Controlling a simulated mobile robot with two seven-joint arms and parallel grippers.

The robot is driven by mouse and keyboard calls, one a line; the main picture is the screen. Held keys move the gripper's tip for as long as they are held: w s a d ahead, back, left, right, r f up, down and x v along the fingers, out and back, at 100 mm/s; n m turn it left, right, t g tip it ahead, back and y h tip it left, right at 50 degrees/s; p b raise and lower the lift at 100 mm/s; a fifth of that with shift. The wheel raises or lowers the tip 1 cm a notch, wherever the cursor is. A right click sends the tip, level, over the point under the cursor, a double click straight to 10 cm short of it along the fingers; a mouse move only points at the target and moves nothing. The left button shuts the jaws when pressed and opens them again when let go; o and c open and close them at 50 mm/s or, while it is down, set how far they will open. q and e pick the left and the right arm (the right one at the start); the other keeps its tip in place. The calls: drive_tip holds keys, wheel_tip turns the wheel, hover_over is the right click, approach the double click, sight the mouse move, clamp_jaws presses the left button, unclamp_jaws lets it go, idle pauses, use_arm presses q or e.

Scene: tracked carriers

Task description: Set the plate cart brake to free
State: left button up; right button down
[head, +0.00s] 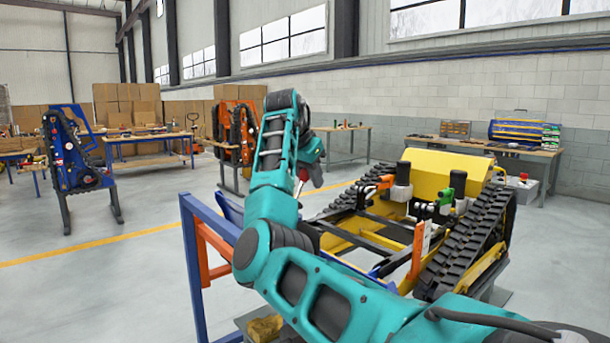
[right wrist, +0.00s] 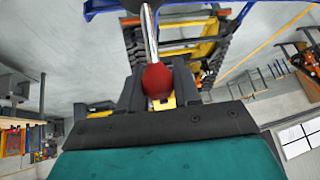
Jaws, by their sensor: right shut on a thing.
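A red ball knob (right wrist: 156,80) on a bright metal rod (right wrist: 150,32) shows in the right wrist view; I take it as the brake lever. My right gripper (right wrist: 159,92) is shut on the knob, with a dark finger on either side. In the head view my teal right arm reaches forward and hides most of the gripper and lever; a small red part (head: 303,174) shows by the hand. A blue and orange frame (head: 192,265), apparently the plate cart, stands left of my arm, partly hidden by it. My left gripper is not in view.
A yellow tracked carrier (head: 440,172) with black tracks stands close on the right. A blue stand with a track part (head: 72,160) is at the left. Workbenches (head: 505,148) line the back.

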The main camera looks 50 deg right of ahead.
drive_tip(key=shift+d+y, duration=0.2)
drive_tip(key=shift+y, duration=0.1)
drive_tip(key=c, duration=0.9)
unclamp_jaws()
drive_tip(key=shift+f, duration=0.1)
drive_tip(key=v, duration=1.3)
drive_tip(key=shift+s, duration=0.1)
drive_tip(key=shift+f, duration=0.1)
